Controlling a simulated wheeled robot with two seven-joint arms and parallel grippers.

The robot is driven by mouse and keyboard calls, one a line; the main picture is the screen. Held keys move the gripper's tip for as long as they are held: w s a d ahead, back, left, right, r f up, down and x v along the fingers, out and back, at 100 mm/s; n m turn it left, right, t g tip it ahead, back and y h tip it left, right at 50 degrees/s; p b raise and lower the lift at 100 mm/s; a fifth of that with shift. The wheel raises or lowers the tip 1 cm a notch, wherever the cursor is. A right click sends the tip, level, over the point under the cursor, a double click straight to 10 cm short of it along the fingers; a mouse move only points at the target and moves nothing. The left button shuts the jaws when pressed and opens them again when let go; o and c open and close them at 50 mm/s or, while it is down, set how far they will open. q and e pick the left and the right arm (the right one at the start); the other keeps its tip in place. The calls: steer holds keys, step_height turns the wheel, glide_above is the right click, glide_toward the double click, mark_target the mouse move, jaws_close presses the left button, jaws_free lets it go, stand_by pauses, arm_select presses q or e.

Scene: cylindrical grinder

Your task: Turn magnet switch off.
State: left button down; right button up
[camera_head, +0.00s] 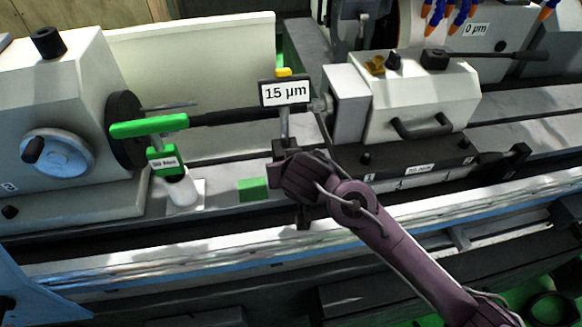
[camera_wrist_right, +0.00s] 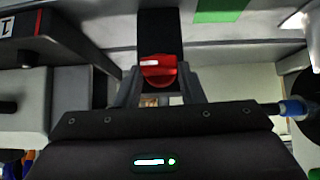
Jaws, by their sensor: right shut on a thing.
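The magnet switch, a red knob (camera_wrist_right: 158,72) with a white mark pointing left, shows in the right wrist view on a dark block. My right gripper (camera_wrist_right: 160,88) has its two fingers on either side of the knob and is shut on it. In the head view my right gripper (camera_head: 290,185) is at the machine bed, below the 15 µm display, and hides the knob. My left gripper is not in view.
The tailstock (camera_head: 415,100) is at right, the headstock (camera_head: 50,130) at left.

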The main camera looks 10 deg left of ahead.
steer(key=shift+s+a+f+n+t+h+b, duration=0.1)
steer(key=shift+a+f+n+t+h+b, duration=0.35)
steer(key=shift+n+t+h, duration=1.05)
steer(key=shift+s+a+f+n+t+h+b, duration=0.2)
steer(key=shift+n+t+h+b, duration=0.4)
steer(key=shift+n+h, duration=0.95)
steer(key=shift+s+a+f+n+t+h+b, duration=0.1)
steer(key=shift+a+f+n+t+h+b, duration=0.25)
steer(key=shift+n+t+h, duration=1.3)
steer(key=shift+m+g+h, duration=0.45)
steer(key=shift+m+h, duration=0.05)
steer(key=shift+m, duration=0.1)
steer(key=o, duration=1)
steer(key=shift+w, duration=0.1)
